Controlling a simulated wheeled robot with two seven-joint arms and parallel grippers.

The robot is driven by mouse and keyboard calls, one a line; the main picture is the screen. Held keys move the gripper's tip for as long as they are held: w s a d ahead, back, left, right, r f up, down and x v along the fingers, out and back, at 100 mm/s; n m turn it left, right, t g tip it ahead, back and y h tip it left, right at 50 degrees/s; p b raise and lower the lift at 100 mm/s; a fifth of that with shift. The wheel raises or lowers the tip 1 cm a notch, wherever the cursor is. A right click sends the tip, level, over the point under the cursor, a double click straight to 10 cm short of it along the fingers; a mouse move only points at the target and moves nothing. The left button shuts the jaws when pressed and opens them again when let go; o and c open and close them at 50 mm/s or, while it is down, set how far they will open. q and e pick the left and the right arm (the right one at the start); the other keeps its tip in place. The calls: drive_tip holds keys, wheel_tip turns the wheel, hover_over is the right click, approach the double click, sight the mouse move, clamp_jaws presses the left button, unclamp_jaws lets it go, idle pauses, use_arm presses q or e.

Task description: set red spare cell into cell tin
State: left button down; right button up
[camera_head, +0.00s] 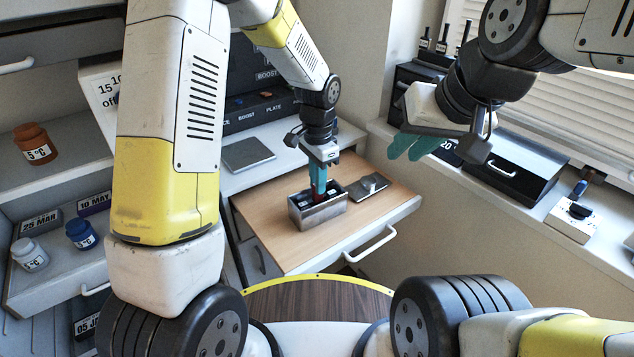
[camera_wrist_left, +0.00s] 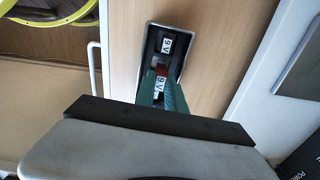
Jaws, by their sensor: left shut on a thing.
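The cell tin (camera_head: 318,212) is an open metal box on the wooden top of a pulled-out drawer. In the left wrist view the tin (camera_wrist_left: 183,52) shows two dark cells with 9V labels inside. The red spare cell (camera_head: 319,197) is in the fingers of my left gripper (camera_head: 318,180), which is shut on it. The cell's lower part is within the tin's opening; in the left wrist view its red part (camera_wrist_left: 162,67) shows between the labels. I cannot tell whether it touches the bottom. My right gripper (camera_head: 411,146) is raised at the right, away from the tin; its fingers look close together.
A grey metal lid (camera_head: 367,187) with a small knob lies right of the tin on the drawer top (camera_head: 270,207). A flat grey plate (camera_head: 247,153) lies on the counter behind. A white dial box (camera_head: 575,217) and a black case (camera_head: 515,168) stand on the right ledge.

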sight(318, 200)
use_arm(q)
drive_tip(key=shift+f, duration=2.3)
drive_tip(key=shift+f, duration=0.15)
drive_tip(key=c, duration=1.7)
unclamp_jaws()
wheel_tip(318, 200, up, 12)
drive_tip(key=shift+r, duration=0.1)
drive_tip(key=s+a+r+n+t, duration=0.2)
drive_tip(key=s+a+r+n, duration=0.1)
drive_tip(key=s+a+r, duration=0.1)
drive_tip(key=s+a+r+n+t+h, duration=0.1)
drive_tip(key=s+a+r+n, duration=0.3)
drive_tip(key=s, duration=0.5)
drive_tip(key=s+a+r+n+t+h, duration=0.1)
drive_tip(key=s+a+r+n+t, duration=0.2)
drive_tip(key=s+a+r, duration=0.3)
drive_tip(key=shift+s+a+r+n, duration=0.1)
drive_tip(key=shift+s+r+n, duration=0.2)
drive_tip(key=shift+r+n, duration=0.25)
